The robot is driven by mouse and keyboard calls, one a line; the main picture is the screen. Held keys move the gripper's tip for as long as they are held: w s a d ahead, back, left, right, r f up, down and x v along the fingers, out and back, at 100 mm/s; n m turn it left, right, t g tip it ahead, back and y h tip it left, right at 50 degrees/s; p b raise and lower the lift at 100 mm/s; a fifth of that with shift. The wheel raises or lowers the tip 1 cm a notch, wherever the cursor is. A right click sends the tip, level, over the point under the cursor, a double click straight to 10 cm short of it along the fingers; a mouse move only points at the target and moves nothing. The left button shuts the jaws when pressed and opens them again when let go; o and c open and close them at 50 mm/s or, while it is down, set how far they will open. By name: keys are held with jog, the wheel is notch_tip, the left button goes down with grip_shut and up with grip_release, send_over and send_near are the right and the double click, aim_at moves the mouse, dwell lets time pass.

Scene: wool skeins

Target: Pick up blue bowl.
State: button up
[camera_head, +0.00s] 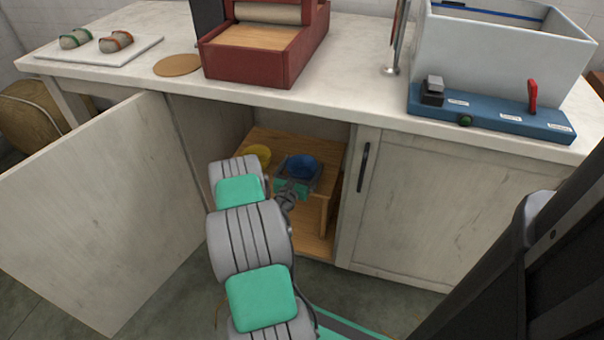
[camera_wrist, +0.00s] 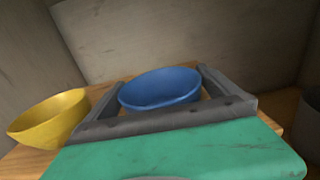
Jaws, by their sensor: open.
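The blue bowl (camera_head: 302,166) stands upright on a small wooden shelf (camera_head: 322,204) inside the open cabinet. In the wrist view the blue bowl (camera_wrist: 160,88) lies between the two dark fingers of my gripper (camera_wrist: 158,98). My gripper also shows in the head view (camera_head: 299,170), reaching into the cabinet. It is open, with one finger at each side of the bowl. I cannot tell whether either finger touches it. The bowl's near lower part is hidden by the gripper's dark front bar.
A yellow bowl (camera_wrist: 48,117) stands on the shelf just left of my gripper. The open cabinet door (camera_head: 100,215) is left of my arm, and the closed door (camera_head: 445,205) is right. The countertop (camera_head: 360,75) overhangs the opening. Cabinet walls enclose the shelf.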

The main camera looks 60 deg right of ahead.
jog(key=c, duration=1)
